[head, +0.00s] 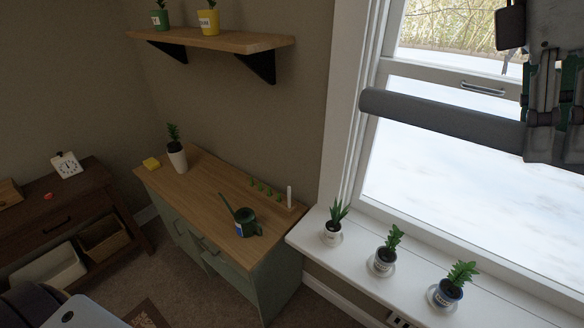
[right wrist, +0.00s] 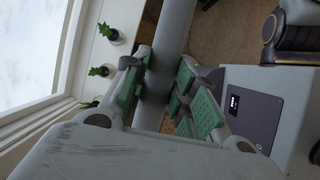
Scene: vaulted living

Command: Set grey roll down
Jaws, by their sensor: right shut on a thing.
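The grey roll (head: 440,116) is a long dark grey cylinder. In the head view it reaches left from my right gripper (head: 553,118), nearly level, in front of the window and above the sill. My right gripper is shut around the roll's right part. In the right wrist view the roll (right wrist: 172,45) runs between the green-padded fingers of the gripper (right wrist: 170,85). My left gripper is not in view.
The white window sill (head: 400,305) holds several small potted plants. A wooden-topped green cabinet (head: 205,190) carries a white pot, watering can (head: 243,220) and yellow block. A wall shelf (head: 215,40) holds two plants. A dark side table (head: 75,215) stands left.

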